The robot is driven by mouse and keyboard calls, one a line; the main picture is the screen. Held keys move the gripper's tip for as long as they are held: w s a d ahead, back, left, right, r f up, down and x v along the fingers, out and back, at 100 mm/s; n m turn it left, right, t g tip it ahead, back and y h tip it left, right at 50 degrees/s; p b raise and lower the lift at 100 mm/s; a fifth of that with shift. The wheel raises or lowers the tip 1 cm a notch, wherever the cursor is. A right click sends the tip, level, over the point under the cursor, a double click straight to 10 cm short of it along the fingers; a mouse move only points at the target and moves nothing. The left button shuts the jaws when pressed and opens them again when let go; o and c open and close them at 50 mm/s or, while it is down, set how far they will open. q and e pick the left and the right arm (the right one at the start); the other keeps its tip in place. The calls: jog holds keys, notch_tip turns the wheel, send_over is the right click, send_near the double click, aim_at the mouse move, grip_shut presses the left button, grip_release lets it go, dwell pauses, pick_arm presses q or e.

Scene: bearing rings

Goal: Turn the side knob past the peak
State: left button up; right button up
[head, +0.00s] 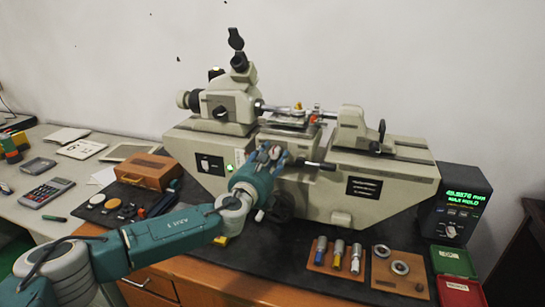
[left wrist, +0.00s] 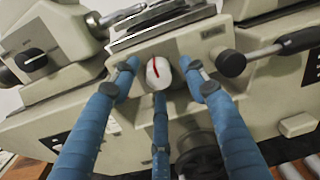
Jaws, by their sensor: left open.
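The side knob (left wrist: 158,73) is a white rounded knob with a red line across its face, on the front of the pale grey measuring machine (head: 325,187). My right gripper is not in view.
A readout box (head: 455,205) with green digits and "MAX HOLD" stands at the right. A black lever (left wrist: 285,50) sticks out right of the knob. A wooden box (head: 148,170), a plug holder (head: 338,257) and a ring board (head: 400,273) lie around the machine.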

pick_arm(q)
jog(key=shift+w, duration=0.1)
grip_shut()
jog(key=shift+f, duration=0.2)
